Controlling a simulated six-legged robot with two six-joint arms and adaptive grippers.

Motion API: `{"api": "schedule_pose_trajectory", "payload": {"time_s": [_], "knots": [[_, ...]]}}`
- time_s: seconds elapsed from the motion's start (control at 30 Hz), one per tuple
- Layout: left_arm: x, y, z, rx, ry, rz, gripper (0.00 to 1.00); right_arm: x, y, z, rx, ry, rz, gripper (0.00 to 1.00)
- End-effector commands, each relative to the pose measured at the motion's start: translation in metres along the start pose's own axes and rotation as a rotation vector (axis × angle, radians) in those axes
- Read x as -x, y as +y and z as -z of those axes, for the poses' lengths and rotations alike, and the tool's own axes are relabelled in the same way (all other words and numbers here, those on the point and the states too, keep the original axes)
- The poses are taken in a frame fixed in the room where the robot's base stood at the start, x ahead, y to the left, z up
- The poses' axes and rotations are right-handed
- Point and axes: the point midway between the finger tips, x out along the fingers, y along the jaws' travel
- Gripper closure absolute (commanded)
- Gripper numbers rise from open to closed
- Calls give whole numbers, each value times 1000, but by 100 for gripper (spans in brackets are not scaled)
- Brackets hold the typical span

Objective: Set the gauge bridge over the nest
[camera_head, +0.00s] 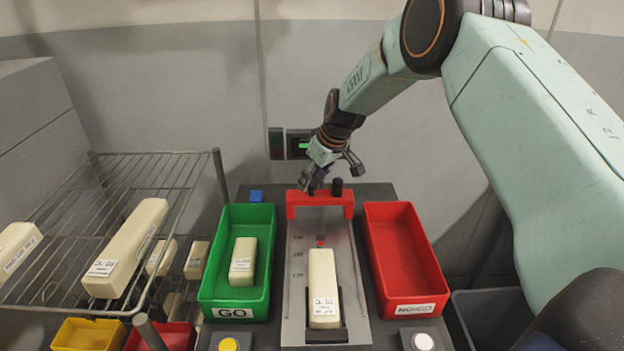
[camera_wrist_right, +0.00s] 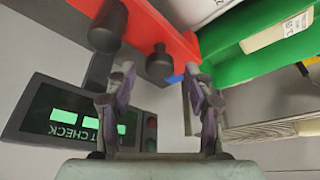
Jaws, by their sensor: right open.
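The red gauge bridge (camera_head: 320,202), with two black knobs on top, stands across the far end of the grey metal track (camera_head: 352,300). The nest (camera_head: 340,335) is the dark holder at the track's near end. A cream labelled block (camera_head: 322,283) lies in it. My right gripper (camera_head: 314,188) is at the bridge's top, by the left knob. In the right wrist view my open fingers (camera_wrist_right: 158,85) are on either side of one knob (camera_wrist_right: 160,64), which looks clear of both; the red bridge (camera_wrist_right: 178,38) runs behind it. My left gripper is not in view.
A green GO bin (camera_head: 212,285) with a cream block stands left of the track. An empty red bin (camera_head: 408,255) stands right. A wire rack (camera_head: 110,205) with several cream blocks is at left.

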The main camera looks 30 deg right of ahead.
Motion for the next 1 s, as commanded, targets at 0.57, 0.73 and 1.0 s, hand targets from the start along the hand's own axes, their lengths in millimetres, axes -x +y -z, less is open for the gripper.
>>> {"api": "schedule_pose_trajectory", "payload": {"time_s": [0.57, 0.73, 1.0], "knots": [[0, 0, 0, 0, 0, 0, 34, -10, 1, 4, 0, 0, 1, 62], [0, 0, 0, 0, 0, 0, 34, -10, 1, 3, 0, 0, 1, 76], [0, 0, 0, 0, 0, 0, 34, -10, 1, 3, 0, 0, 0, 99]]}}
